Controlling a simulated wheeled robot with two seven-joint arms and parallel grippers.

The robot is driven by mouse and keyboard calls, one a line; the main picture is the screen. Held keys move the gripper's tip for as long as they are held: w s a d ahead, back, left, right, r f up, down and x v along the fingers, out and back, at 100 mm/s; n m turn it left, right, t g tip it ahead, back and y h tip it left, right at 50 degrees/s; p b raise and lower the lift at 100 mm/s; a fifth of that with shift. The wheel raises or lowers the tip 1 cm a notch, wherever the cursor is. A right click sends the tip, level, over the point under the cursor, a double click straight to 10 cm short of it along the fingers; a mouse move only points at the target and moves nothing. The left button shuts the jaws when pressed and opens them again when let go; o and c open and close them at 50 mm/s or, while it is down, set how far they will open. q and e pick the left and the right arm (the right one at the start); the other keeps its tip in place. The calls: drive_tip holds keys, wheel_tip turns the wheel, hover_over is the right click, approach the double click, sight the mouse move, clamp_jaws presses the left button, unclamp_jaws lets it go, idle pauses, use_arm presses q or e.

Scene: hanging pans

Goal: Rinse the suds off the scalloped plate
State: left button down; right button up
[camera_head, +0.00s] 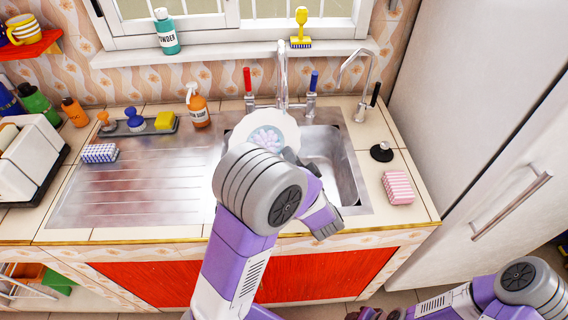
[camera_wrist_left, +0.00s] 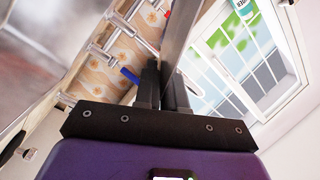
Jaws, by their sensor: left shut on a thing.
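The white scalloped plate (camera_head: 264,130) is tilted up over the sink, just in front of the tap. Its face has a pale purple and blue patch in the middle; I cannot tell whether that is suds or pattern. My left gripper (camera_head: 292,157) is shut on the plate's rim, and the arm hides the plate's lower part. In the left wrist view, the fingers (camera_wrist_left: 161,82) close on the plate, seen almost edge-on (camera_wrist_left: 182,35). The sink (camera_head: 345,172) is partly hidden by my left arm.
The chrome tap (camera_head: 282,75) has a red handle (camera_head: 248,82) and a blue handle (camera_head: 314,80). No water stream is visible. A black plug (camera_head: 381,152) and a pink striped sponge (camera_head: 398,187) lie right of the sink.

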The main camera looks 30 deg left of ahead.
use_arm(q)
drive_tip(key=shift+w+d+f, duration=0.1)
drive_tip(key=shift+w+d, duration=0.05)
drive_tip(key=shift+w, duration=0.35)
drive_tip(key=shift+w+d, duration=0.15)
drive_tip(key=shift+w, duration=0.65)
drive_tip(key=shift+w+d+f+p, duration=0.15)
drive_tip(key=shift+w+f+p, duration=0.1)
drive_tip(key=shift+w, duration=0.35)
drive_tip(key=shift+w+d+f+p, duration=0.1)
drive_tip(key=shift+w+d+p, duration=0.1)
drive_tip(key=shift+w, duration=0.35)
drive_tip(key=shift+s+d+p, duration=0.15)
drive_tip(key=shift+d+p, duration=0.25)
drive_tip(key=shift+d, duration=0.15)
drive_tip(key=shift+a, duration=0.15)
drive_tip(key=shift+a+p, duration=0.35)
drive_tip(key=shift+a, duration=0.15)
